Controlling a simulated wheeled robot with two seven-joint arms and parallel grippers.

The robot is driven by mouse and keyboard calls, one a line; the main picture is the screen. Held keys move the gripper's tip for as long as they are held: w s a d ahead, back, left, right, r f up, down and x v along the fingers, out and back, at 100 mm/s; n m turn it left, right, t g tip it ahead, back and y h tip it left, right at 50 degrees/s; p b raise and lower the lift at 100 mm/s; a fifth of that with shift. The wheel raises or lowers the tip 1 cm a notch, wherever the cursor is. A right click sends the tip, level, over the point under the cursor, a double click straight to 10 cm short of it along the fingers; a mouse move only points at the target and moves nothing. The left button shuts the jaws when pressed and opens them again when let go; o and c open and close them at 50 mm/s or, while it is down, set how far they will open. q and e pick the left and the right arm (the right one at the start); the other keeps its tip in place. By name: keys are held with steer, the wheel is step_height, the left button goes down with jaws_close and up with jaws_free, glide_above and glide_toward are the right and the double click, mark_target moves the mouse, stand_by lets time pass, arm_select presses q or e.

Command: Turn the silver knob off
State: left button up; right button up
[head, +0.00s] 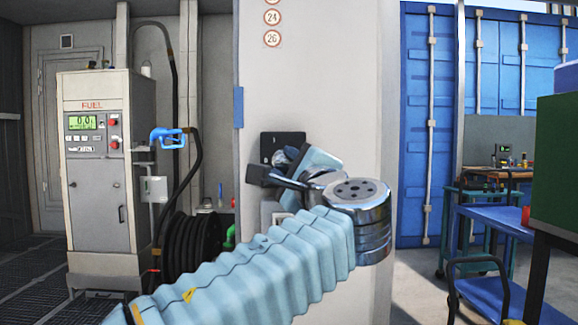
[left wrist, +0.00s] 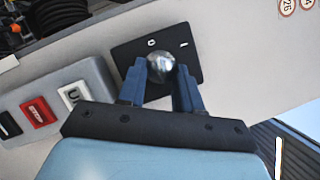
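The silver knob (head: 283,158) sits on a black switch plate (head: 289,138) on the pale wall, partly covered by my gripper in the head view. In the left wrist view the round, shiny knob (left wrist: 160,68) stands on the black plate (left wrist: 193,57), which has a "0" mark and an "I" mark. My left gripper (left wrist: 162,75) has its two blue fingers on either side of the knob, and the knob fills the narrow gap between their tips. In the head view the left gripper (head: 268,172) is seen from behind. My right gripper is not in view.
A panel with a red switch (left wrist: 38,112) and other switches is below the plate. A fuel pump (head: 100,180) with a blue nozzle (head: 168,137) and a black hose reel (head: 195,243) stands left. A blue cart (head: 490,220) and a green box (head: 560,165) are right.

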arm_select(q)
steer(key=o, duration=0.3)
steer(key=shift+o, duration=0.2)
steer(key=shift+s+d+f, duration=0.1)
steer(key=shift+s+d, duration=0.05)
steer(key=shift+s, duration=0.2)
steer(key=b+v, duration=0.2)
steer(key=v, duration=1.1)
